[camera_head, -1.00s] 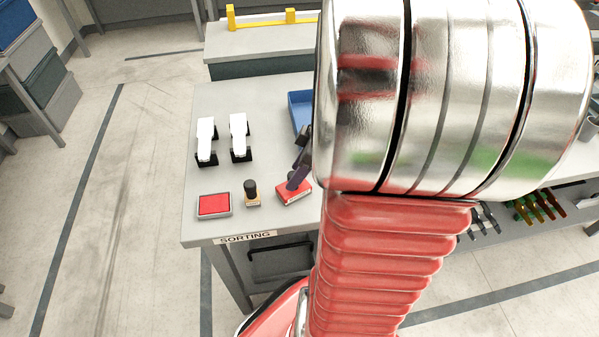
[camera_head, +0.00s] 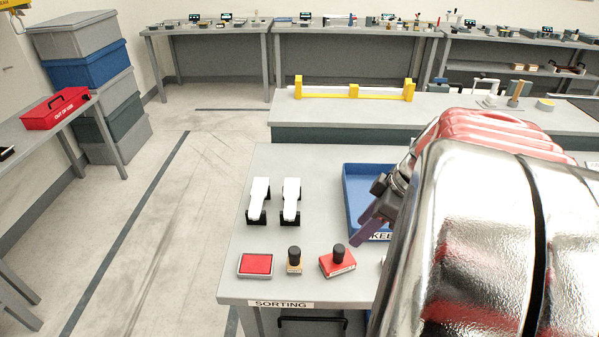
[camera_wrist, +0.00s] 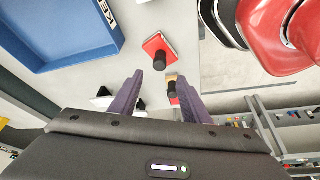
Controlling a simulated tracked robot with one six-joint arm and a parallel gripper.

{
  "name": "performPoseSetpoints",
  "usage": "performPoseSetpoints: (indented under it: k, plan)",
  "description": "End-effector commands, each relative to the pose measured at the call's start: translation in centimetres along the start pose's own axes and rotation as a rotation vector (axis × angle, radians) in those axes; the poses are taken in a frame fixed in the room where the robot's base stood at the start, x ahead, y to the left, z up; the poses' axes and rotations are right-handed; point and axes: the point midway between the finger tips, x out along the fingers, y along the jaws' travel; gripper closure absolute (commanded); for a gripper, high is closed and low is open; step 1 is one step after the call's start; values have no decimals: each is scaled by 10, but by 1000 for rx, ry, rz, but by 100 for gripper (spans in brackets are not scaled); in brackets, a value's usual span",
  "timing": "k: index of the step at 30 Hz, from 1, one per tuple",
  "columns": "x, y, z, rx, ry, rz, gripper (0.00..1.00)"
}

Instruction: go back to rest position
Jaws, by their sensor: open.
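My gripper (camera_head: 375,215) hangs above the sorting table (camera_head: 240,215), in front of the blue tray (camera_head: 348,190). In the wrist view its two purple fingers (camera_wrist: 158,98) stand apart with nothing held between them. The red stamp with a black knob (camera_head: 338,262) stands on the table just left of and below my gripper. It also shows beyond the fingers in the wrist view (camera_wrist: 160,50). My silver and red arm hides the table's right part.
A grey bench with a yellow fixture (camera_head: 352,91) is behind.

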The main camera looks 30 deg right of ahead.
Motion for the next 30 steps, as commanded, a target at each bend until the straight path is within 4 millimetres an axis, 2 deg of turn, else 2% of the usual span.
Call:
performPoseSetpoints:
  k: [17, 23, 30]
  plan:
    - [1, -2, -4, 2, -5, 1, 57]
    - [1, -15, -25, 38, -39, 19, 57]
    - [2, -42, -63, 122, -84, 76, 57]
